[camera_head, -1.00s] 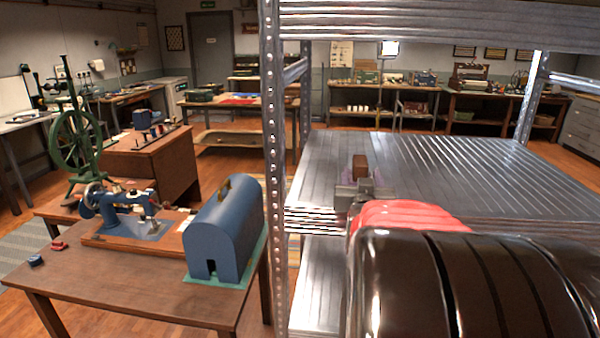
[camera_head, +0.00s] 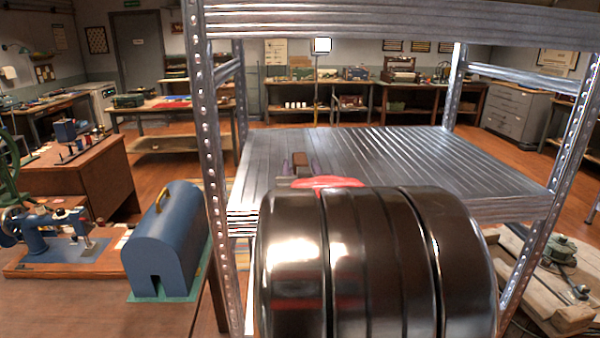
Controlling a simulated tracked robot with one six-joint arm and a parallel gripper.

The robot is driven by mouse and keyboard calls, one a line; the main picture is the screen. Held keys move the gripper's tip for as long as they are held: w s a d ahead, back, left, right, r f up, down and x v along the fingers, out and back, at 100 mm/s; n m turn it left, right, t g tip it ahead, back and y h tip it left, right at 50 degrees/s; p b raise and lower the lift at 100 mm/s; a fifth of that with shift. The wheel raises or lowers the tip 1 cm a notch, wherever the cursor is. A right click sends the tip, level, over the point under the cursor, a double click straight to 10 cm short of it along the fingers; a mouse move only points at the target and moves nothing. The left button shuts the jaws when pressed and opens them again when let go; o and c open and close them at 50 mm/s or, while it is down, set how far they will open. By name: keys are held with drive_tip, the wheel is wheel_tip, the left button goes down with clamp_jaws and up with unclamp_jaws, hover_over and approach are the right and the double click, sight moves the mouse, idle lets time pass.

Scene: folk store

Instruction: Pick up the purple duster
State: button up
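A small brown block with purple-grey at its sides (camera_head: 300,160) shows above the front part of the metal shelf; it may be the purple duster. My gripper (camera_head: 300,176) is right at it, seen from behind. The purple-grey upright pieces on both sides of the block may be the duster's felt or my fingers; I cannot tell which. I cannot tell whether the fingers press on the block, or whether it rests on the shelf or is held. My red and dark brown arm links hide most of my gripper and the shelf's front middle.
The metal shelf (camera_head: 430,165) is otherwise bare, with an upper board (camera_head: 400,25) overhead and a perforated post (camera_head: 210,150) close on the left. A blue domed case (camera_head: 165,245) and a blue sewing machine (camera_head: 45,240) stand on the left. A wooden crate (camera_head: 545,300) is at lower right.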

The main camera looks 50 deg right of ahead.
sight(300, 157)
clamp_jaws()
idle(0.4)
wheel_tip(300, 157, up, 10)
drive_tip(key=shift+r, duration=0.1)
idle(0.6)
idle(0.8)
